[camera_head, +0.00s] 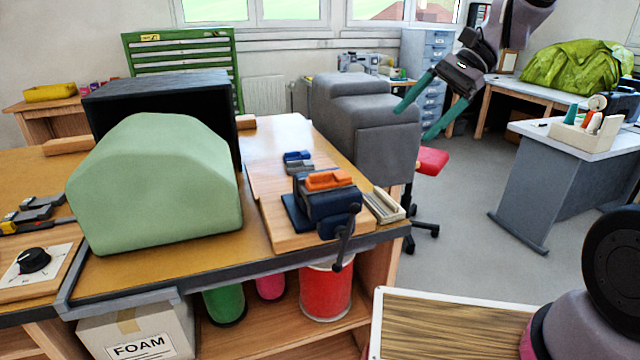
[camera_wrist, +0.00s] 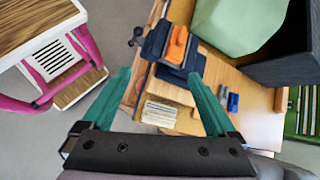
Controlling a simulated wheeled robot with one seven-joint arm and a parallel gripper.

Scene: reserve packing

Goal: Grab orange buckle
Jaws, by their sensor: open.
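The orange buckle (camera_head: 328,180) lies on top of a dark blue vise (camera_head: 330,204) near the front right corner of the workbench. In the wrist view the orange buckle (camera_wrist: 177,45) shows on the vise, above and between my finger tips. My gripper (camera_head: 418,112) has teal fingers, spread wide and empty. In the head view it is in the air to the right of the bench, above and apart from the buckle. In the wrist view my gripper (camera_wrist: 164,80) has its two fingers on either side, with nothing between them.
A green foam block (camera_head: 155,188) stands on the bench left of the vise, before a black box (camera_head: 158,88). Grey blocks (camera_head: 385,140) stand right of the vise. A small blue piece (camera_head: 297,156) lies behind it. A wood-topped cart (camera_head: 450,325) stands in front.

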